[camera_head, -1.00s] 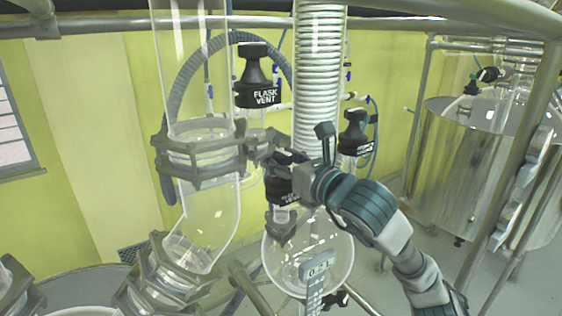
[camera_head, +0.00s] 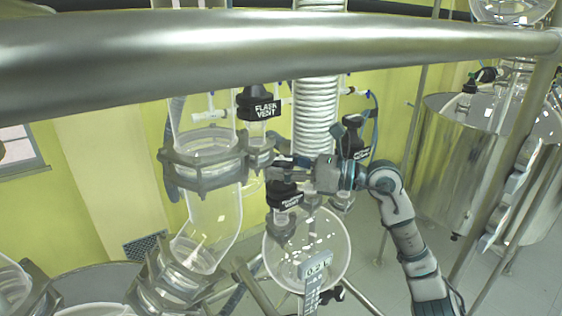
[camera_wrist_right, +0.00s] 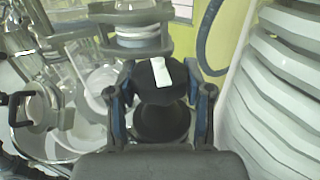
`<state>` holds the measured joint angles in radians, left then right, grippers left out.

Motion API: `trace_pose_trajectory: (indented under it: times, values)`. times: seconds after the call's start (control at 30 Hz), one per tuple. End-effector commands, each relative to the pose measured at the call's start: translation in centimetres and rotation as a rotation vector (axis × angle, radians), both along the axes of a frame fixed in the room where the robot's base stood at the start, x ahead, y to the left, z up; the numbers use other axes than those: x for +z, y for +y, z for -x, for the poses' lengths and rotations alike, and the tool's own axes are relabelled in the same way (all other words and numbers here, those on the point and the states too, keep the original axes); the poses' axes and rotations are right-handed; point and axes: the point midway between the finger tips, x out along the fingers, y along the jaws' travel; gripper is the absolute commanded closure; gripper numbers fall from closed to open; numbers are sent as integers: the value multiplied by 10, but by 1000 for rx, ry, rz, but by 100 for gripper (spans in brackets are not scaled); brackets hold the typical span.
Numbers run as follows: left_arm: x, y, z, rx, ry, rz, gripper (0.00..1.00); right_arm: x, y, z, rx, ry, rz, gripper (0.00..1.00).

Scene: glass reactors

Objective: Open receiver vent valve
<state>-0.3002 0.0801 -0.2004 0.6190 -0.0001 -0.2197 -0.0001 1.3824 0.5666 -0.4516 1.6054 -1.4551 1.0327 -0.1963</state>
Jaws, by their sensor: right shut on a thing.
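A black valve knob (camera_head: 283,194) with a partly hidden white label sits on the neck of the round glass receiver flask (camera_head: 327,250). My right gripper (camera_head: 281,172) reaches it from the right and is shut on the knob's top. In the right wrist view the black knob (camera_wrist_right: 160,118) is between the two fingers, with a small white mark on its top. The label's first word is too small to read surely. My left gripper is not in view.
A thick metal rail (camera_head: 200,60) crosses the top of the head view. The FLASK VENT knob (camera_head: 258,103) stands behind, another black knob (camera_head: 353,138) is right of the coiled condenser (camera_head: 316,115). A clamped glass tube (camera_head: 215,215) stands close left.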

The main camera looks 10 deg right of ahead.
Motion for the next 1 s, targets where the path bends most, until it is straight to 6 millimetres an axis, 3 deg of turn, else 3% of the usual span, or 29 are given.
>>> trace_pose_trajectory:
  times: [0.5, 0.53, 0.57, 1.0]
  values:
    - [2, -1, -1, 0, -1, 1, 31, -6, 1, -2, 20, 8, 6, 85]
    - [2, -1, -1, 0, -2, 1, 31, -6, 1, -1, 20, 8, 6, 42]
    - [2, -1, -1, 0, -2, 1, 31, -6, 1, -2, 20, 8, 6, 38]
    - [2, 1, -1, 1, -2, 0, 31, -1, -1, -1, 15, 0, -1, 38]
